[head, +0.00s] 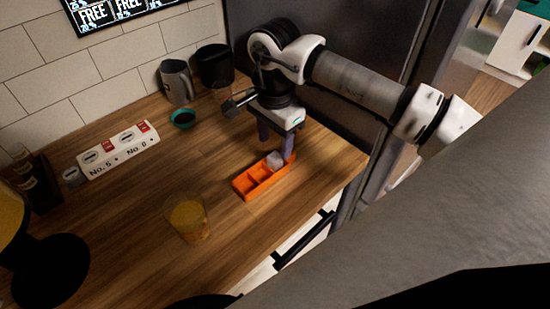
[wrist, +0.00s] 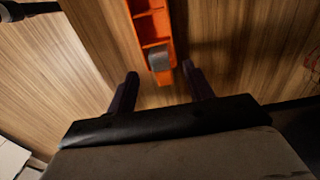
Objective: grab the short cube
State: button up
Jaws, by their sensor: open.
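A small grey cube (head: 274,160) sits in the far-end compartment of an orange divided tray (head: 243,187) on the wooden counter. In the wrist view the cube (wrist: 159,60) is at the near end of the tray (wrist: 143,27), just ahead of the fingers. My gripper (head: 276,150) is open above that end of the tray, its dark fingers apart. In the wrist view my gripper (wrist: 160,82) has nothing between its fingertips, and the cube lies beyond them. One finger partly covers the tray's end in the head view. The other compartments in view look empty.
A glass of orange liquid (head: 188,218) stands in front of the tray. A white labelled box (head: 119,150), a small teal-rimmed cup (head: 183,118) and a grey pitcher (head: 177,82) stand further back.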

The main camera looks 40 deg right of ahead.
jog(key=shift+f+p, duration=0.5)
jog(key=shift+f, duration=1.4)
jog(key=c, duration=1.1)
jog(key=shift+o, duration=0.2)
jog(key=shift+r, duration=0.1)
